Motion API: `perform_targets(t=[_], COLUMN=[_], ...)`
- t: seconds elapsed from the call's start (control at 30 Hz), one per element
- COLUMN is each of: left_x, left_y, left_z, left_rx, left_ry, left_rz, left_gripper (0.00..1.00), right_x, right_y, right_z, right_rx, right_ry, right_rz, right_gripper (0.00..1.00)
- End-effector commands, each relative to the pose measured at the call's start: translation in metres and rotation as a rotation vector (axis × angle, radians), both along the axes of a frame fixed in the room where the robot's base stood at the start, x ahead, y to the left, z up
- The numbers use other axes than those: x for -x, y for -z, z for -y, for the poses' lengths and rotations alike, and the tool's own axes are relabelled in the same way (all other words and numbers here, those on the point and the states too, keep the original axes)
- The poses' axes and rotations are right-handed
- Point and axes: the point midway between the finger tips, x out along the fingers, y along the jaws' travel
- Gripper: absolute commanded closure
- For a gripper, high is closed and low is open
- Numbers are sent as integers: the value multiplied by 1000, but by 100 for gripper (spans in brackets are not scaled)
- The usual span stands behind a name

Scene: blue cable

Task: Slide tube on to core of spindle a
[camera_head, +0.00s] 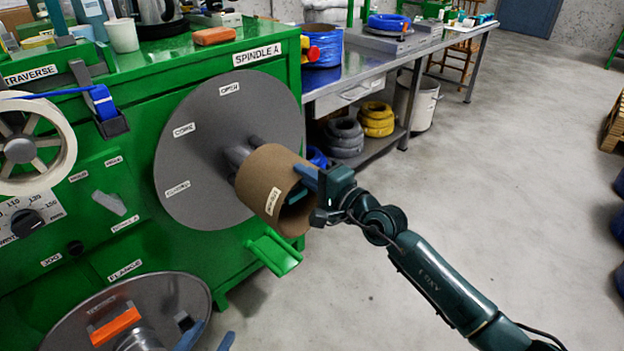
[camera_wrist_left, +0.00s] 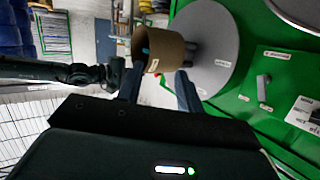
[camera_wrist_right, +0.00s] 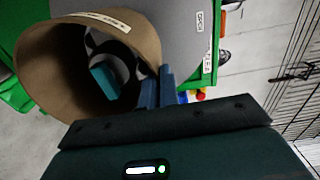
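The brown cardboard tube (camera_head: 262,182) is in front of the large grey disc (camera_head: 205,135) marked SPINDLE A. The spindle's grey core (camera_head: 238,154) shows between disc and tube. The tube's far end overlaps the core's outline; how far it sits on it I cannot tell. My right gripper (camera_head: 318,186) is closed on the near rim of the tube; its fingers also show against the rim in the right wrist view (camera_wrist_right: 158,88). A teal piece (camera_wrist_right: 104,80) shows inside the tube. My left gripper (camera_head: 208,338) is open and empty, low at the front; its fingers are apart in its wrist view (camera_wrist_left: 158,86).
A green lever (camera_head: 274,252) sticks out below the tube. A grey flange (camera_head: 95,300) with an orange clamp (camera_head: 115,327) is at lower left. A white traverse wheel (camera_head: 62,140) is at far left.

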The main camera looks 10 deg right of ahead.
Motion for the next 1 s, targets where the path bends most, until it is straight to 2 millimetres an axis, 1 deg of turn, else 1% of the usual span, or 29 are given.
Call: perform_targets(t=[0.37, 1.0], left_x=[-1, -6], left_y=[4, 0], left_z=[3, 6], left_rx=[4, 14], left_ry=[4, 16], left_rz=[45, 174], left_gripper=[64, 64], right_x=[-18, -49], right_y=[0, 1], right_z=[-14, -38], right_rx=[-1, -1], right_ry=[0, 0], right_rz=[1, 2], right_gripper=[100, 100])
